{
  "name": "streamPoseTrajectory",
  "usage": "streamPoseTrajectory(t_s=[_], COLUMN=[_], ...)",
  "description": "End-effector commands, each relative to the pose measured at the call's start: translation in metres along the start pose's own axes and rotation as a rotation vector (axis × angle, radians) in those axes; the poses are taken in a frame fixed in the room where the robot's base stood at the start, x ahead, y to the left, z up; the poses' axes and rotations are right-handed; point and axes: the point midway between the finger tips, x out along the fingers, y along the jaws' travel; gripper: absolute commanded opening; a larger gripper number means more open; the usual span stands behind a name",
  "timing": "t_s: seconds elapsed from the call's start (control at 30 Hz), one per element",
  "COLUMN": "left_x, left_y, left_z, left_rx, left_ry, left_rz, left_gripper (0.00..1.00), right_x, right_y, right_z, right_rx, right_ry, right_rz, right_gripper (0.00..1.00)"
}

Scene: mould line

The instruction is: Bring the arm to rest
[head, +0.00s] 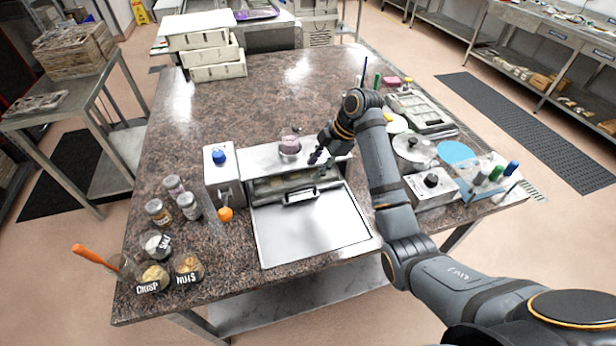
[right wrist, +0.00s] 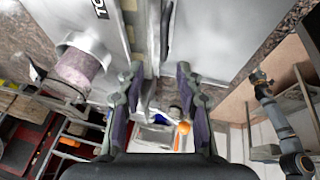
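My right arm (head: 385,190) comes in from the right and bends over the steel machine (head: 247,162) at the table's front middle. My right gripper (head: 316,157) hangs close to the machine's top, right of a cup with pinkish contents (head: 290,143). In the right wrist view the gripper's two fingers (right wrist: 160,72) stand apart with nothing held between them. The pinkish cup also shows in the right wrist view (right wrist: 78,72), left of the fingers. Whether the fingers touch the machine cannot be told. My left gripper does not show in the head view.
A flat steel panel (head: 312,228) with a handle lies before the machine. A box with a blue knob (head: 221,175) stands left of it. Jars (head: 158,212) and labelled bowls (head: 188,267) are at front left. A knobbed box (head: 432,188) stands right. The table's back middle is clear.

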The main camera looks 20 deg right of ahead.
Motion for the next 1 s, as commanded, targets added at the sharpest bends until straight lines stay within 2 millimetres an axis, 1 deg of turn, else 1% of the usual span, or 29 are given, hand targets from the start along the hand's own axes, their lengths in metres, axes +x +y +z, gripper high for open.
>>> streamPoseTrajectory(t_s=[0.03, 0.1, 0.23, 0.67, 0.77, 0.87, 0.9, 0.97, 1.0], left_x=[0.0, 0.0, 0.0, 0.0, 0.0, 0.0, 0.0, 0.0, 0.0], left_y=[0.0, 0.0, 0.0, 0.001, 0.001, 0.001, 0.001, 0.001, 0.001], left_z=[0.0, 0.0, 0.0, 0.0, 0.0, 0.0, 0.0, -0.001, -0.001], left_rx=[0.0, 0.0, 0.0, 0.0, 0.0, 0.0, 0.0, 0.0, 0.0], left_ry=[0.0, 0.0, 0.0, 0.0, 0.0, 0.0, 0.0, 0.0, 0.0], left_rz=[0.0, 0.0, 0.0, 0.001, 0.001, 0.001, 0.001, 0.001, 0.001], left_gripper=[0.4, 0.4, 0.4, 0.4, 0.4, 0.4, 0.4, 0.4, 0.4], right_x=[-0.01, -0.02, -0.03, -0.031, -0.026, -0.002, 0.011, 0.031, 0.042], right_y=[0.0, 0.001, 0.0, 0.0, -0.004, -0.029, -0.046, -0.077, -0.099], right_z=[0.001, 0.001, 0.001, 0.0, 0.003, 0.015, 0.023, 0.036, 0.044], right_rx=[-0.001, 0.0, 0.0, 0.001, 0.024, 0.156, 0.245, 0.406, 0.519], right_ry=[-0.002, -0.002, -0.001, 0.0, -0.007, -0.046, -0.072, -0.118, -0.149], right_rz=[0.002, 0.001, 0.0, -0.001, -0.001, 0.006, 0.016, 0.044, 0.07], right_gripper=[0.36, 0.36, 0.36, 0.36, 0.36, 0.36, 0.36, 0.36, 0.36])
